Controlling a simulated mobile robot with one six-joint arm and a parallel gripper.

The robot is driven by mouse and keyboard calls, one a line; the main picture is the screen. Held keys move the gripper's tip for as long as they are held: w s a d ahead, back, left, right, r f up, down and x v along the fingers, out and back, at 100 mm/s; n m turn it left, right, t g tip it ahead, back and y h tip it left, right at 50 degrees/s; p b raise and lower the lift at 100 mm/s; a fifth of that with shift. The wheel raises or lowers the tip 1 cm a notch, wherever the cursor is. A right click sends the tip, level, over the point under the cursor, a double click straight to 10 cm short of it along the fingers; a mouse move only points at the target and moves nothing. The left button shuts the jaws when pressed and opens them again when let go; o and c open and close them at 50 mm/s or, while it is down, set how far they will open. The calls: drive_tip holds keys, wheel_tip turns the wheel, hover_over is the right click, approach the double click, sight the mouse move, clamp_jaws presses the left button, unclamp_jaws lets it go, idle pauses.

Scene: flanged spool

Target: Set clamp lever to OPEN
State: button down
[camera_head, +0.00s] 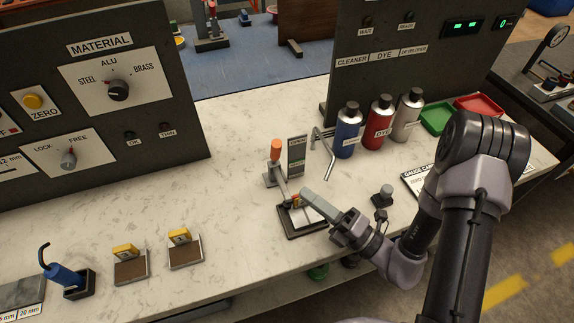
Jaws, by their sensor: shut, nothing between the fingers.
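The clamp lever (276,151) has an orange grip on a grey arm. It stands roughly upright, with the orange end at the top. A narrow grey sign (297,155) just right of it reads OPEN at its top; its lower lettering is too small to read. The clamp's dark base (300,232) sits on the bench below, with a small yellow and red part (296,200) over it. My gripper (305,194) is shut and empty, to the lower right of the lever and apart from the orange grip. It hides part of the clamp base.
A bent grey metal rod (328,155) stands right of the sign, before blue (347,130), red (377,124) and grey (406,117) bottles. A small dark knob (382,195) is right of my gripper. Blocks with yellow tops (179,236) lie left.

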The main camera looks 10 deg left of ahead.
sight(289, 196)
drive_tip(key=x, duration=0.6)
drive_tip(key=shift+s+b, duration=0.15)
drive_tip(key=shift+b, duration=0.25)
drive_tip(key=w, duration=0.1)
drive_tip(key=w+a+r, duration=0.1)
drive_tip(key=w, duration=0.2)
drive_tip(key=shift+a+r, duration=0.2)
drive_tip(key=shift+a, duration=0.15)
